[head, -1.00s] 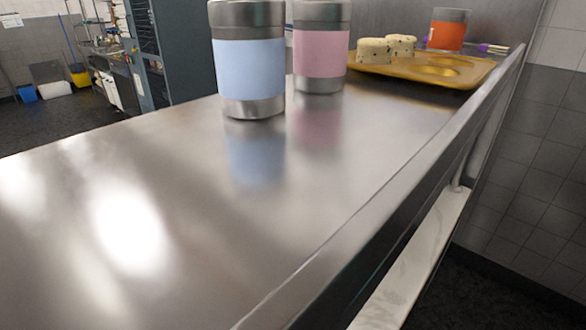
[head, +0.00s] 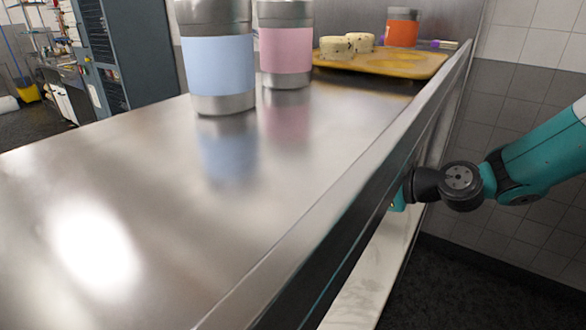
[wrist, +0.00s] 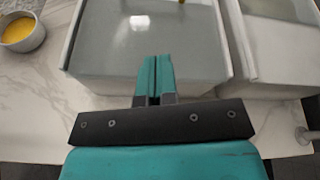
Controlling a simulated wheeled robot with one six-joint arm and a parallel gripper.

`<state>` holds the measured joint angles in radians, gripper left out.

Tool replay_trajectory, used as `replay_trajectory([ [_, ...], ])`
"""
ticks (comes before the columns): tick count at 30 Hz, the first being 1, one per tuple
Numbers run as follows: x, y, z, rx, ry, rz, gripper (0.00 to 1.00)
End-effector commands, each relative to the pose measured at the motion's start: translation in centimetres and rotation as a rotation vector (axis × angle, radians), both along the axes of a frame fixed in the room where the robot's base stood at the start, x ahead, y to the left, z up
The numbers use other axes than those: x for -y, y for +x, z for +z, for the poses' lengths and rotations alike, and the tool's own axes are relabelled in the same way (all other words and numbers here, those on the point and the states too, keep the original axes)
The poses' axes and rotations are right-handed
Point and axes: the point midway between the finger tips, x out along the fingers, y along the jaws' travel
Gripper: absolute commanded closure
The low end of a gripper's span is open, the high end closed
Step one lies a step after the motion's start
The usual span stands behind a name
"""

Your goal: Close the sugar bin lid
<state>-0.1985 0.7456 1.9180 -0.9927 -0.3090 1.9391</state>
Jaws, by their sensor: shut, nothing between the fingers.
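My gripper (wrist: 157,62) shows in the wrist view with its two teal fingers together and nothing between them. The fingers overlap the front edge of a white bin (wrist: 195,88) with a smooth grey-green, glassy top area; I cannot tell whether they touch it. A second white bin (wrist: 283,91) stands to its right. No label shows, so I cannot tell which bin is the sugar bin, nor clearly whether its lid is open. In the head view my arm reaches in below the steel shelf, and the bins are hidden there.
The steel shelf (head: 130,190) carries a blue-banded canister (head: 218,65), a pink-banded canister (head: 286,50) and a yellow tray (head: 390,68). A marble counter (head: 362,275) lies below. A bowl with yellow contents (wrist: 22,33) stands left of the bins.

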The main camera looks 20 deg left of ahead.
Motion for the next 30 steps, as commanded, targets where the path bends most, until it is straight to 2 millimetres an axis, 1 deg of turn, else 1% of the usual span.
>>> replay_trajectory([
  [1, -0.9, 0.2, -0.1, -0.069, 0.071, -0.015, 1.0],
  [3, -1.8, 0.4, 0.1, -0.148, 0.152, -0.032, 1.0],
  [6, -2.6, 0.6, 0.3, -0.211, 0.213, -0.043, 1.0],
  [11, -4.2, 1.1, 0.2, -0.228, 0.228, -0.043, 1.0],
  [24, -12.5, 3.9, -1.4, -0.225, 0.224, -0.043, 1.0],
  [27, -13.9, 4.4, -1.8, -0.225, 0.224, -0.044, 1.0],
  [30, -14.8, 4.7, -2.1, -0.226, 0.223, -0.044, 1.0],
])
